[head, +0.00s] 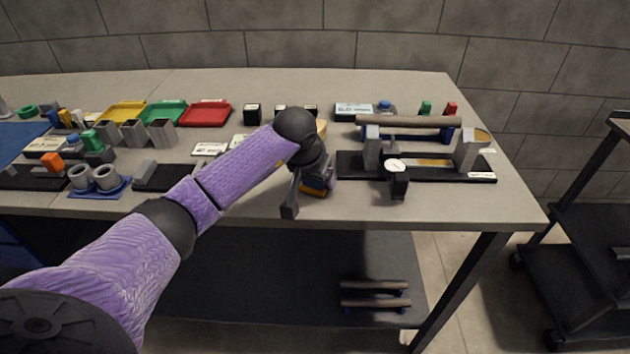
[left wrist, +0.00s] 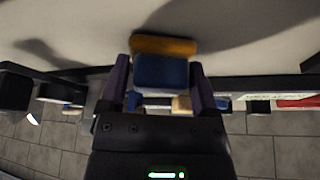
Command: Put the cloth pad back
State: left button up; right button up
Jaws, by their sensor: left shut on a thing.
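My left gripper (head: 320,185) is low over the front part of the table, left of the black fixture base. In the left wrist view its two fingers (left wrist: 160,88) are shut on the cloth pad, gripping its blue part (left wrist: 161,72). The orange-yellow part (left wrist: 164,45) shows beyond the fingertips, facing the pale table surface. In the head view only a bit of the pad's orange (head: 314,193) shows under the gripper. I cannot tell whether the pad touches the table. My right gripper is not in view.
The black fixture base (head: 430,175) with grey blocks and a dial gauge (head: 395,166) stands to the right, with a grey-brown bar (head: 408,121) behind. Yellow, green and red trays (head: 206,114) lie at back left. Grey cups (head: 106,178) stand at left. The front edge right of the gripper is clear.

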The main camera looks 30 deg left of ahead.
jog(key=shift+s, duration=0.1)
pick_arm(q)
jog(key=o, duration=1)
jog(key=shift+f, duration=0.1)
jog(key=shift+o, duration=0.2)
jog(key=shift+r, duration=0.2)
jog(key=p+v, duration=0.3)
jog(key=v, duration=0.9)
jog(key=shift+p, duration=0.4)
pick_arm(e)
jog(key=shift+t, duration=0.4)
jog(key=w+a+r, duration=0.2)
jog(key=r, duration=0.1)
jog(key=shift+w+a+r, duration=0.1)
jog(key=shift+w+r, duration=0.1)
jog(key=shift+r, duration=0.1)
